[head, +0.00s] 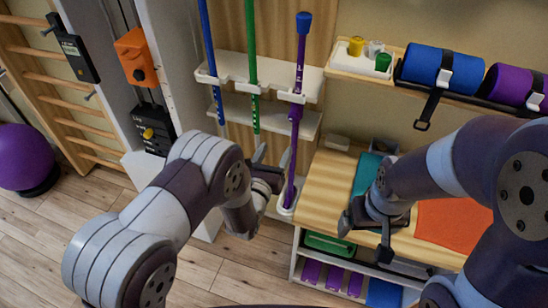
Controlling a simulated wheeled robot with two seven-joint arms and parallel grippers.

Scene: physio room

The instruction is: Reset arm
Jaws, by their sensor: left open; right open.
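My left gripper (262,160) is at the middle of the head view, in front of the pole rack and just left of the purple pole (297,120). Its fingers are apart and I see nothing between them. Whether it touches the purple pole I cannot tell. My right gripper (362,235) points downward over the wooden bench top (325,185), near its front edge. It is open and appears empty. Part of the bench and the teal mat (367,172) are hidden behind my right arm.
A blue pole (210,50) and a green pole (251,60) stand in the white rack (232,66). An orange mat (452,232) lies on the bench. A shelf above holds blue (428,64) and purple (512,85) rolls. A purple ball (25,158) sits left. Floor at lower left is clear.

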